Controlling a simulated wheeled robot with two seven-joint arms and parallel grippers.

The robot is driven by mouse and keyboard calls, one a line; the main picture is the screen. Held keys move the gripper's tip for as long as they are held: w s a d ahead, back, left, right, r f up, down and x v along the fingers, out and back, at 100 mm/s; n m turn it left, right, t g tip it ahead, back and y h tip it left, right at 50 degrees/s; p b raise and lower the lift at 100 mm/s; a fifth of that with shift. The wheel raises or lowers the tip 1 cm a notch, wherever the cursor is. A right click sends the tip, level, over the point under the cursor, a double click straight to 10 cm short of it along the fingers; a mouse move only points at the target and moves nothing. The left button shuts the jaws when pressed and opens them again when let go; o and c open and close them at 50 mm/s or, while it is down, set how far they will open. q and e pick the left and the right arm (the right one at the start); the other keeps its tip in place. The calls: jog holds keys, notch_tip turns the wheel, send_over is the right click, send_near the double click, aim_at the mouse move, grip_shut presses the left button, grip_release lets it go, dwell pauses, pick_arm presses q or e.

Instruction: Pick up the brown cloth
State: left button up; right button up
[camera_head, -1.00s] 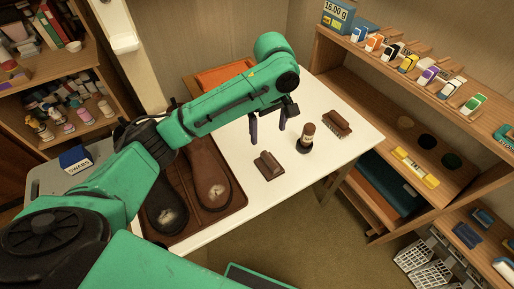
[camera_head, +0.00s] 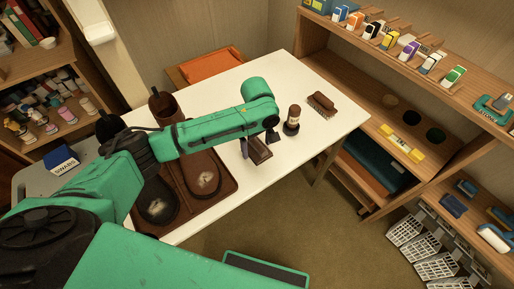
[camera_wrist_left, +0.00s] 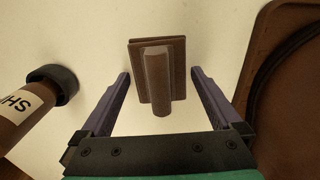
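The brown cloth (camera_head: 260,153) lies on the white table, beside the shoe tray. In the left wrist view it shows as a flat, layered brown piece (camera_wrist_left: 138,72) with a raised ridge along its middle. My left gripper (camera_wrist_left: 160,76) is open, with one purple finger on each side of the cloth and white table showing in the gaps. In the head view the left gripper (camera_head: 257,145) is low over the cloth and hides part of it. My right gripper is not in view.
A brown bottle (camera_head: 293,118) with a dark base stands close by; its labelled side shows in the wrist view (camera_wrist_left: 24,112). A brush (camera_head: 322,102) lies farther right. The brown tray (camera_head: 228,186) holds dark shoes. Shelves (camera_head: 350,85) stand at the right.

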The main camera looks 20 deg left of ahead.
aim_at(257, 143)
pick_arm(q)
jog(key=c, duration=0.9)
jog(key=shift+c, duration=0.2)
jog(key=shift+r, duration=0.1)
notch_tip(257, 143, up, 20)
jog(key=p, duration=0.3)
